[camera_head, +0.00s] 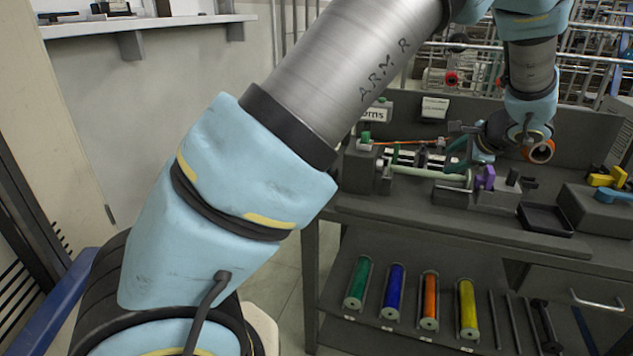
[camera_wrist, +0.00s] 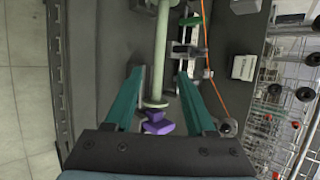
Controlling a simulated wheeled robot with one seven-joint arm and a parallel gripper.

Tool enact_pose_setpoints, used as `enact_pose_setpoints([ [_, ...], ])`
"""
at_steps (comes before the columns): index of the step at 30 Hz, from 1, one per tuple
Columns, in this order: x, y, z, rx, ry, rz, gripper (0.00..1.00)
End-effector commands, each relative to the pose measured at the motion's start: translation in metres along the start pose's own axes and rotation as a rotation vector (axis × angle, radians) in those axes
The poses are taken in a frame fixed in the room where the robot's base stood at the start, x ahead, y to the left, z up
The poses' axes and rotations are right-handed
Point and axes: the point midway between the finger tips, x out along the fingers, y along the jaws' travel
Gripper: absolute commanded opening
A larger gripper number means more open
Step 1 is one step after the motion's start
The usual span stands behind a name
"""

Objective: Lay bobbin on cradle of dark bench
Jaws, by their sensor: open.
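A pale green bobbin (camera_head: 430,173) lies lengthwise along the front of a winding rig on the dark bench (camera_head: 420,212). Its flanged right end is near a purple part (camera_head: 487,178). In the wrist view the bobbin (camera_wrist: 162,45) runs down between the two teal fingers, its flange just above the purple part (camera_wrist: 157,124). My gripper (camera_head: 470,150) is open over the bench, near the right end of the bobbin. In the wrist view the spread fingers (camera_wrist: 160,73) show a gap on both sides of the bobbin. I cannot tell which part is the cradle, or how the bobbin is supported.
An orange thread (camera_wrist: 207,50) passes beside the right finger. An orange-rimmed ring (camera_head: 541,151) is beside the wrist. A dark tray (camera_head: 545,221) and a grey block (camera_head: 590,212) stand on the right. Green, blue, orange and yellow spools (camera_head: 430,300) lie on the lower shelf.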

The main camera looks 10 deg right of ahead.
Motion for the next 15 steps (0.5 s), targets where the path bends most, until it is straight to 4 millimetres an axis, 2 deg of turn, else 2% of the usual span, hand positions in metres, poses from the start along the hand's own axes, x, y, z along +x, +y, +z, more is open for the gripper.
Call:
enact_pose_setpoints([
  [2, 0.005, 0.000, 0.015, -0.028, -0.011, 0.023, 0.55],
  [5, 0.020, 0.006, 0.058, -0.122, -0.042, 0.102, 0.55],
  [8, 0.035, 0.023, 0.125, -0.286, -0.087, 0.228, 0.55],
  [9, 0.038, 0.033, 0.154, -0.367, -0.108, 0.282, 0.55],
  [10, 0.040, 0.042, 0.176, -0.430, -0.122, 0.323, 0.55],
  [12, 0.039, 0.063, 0.220, -0.578, -0.152, 0.407, 0.55],
  [15, 0.030, 0.095, 0.277, -0.797, -0.195, 0.509, 0.55],
])
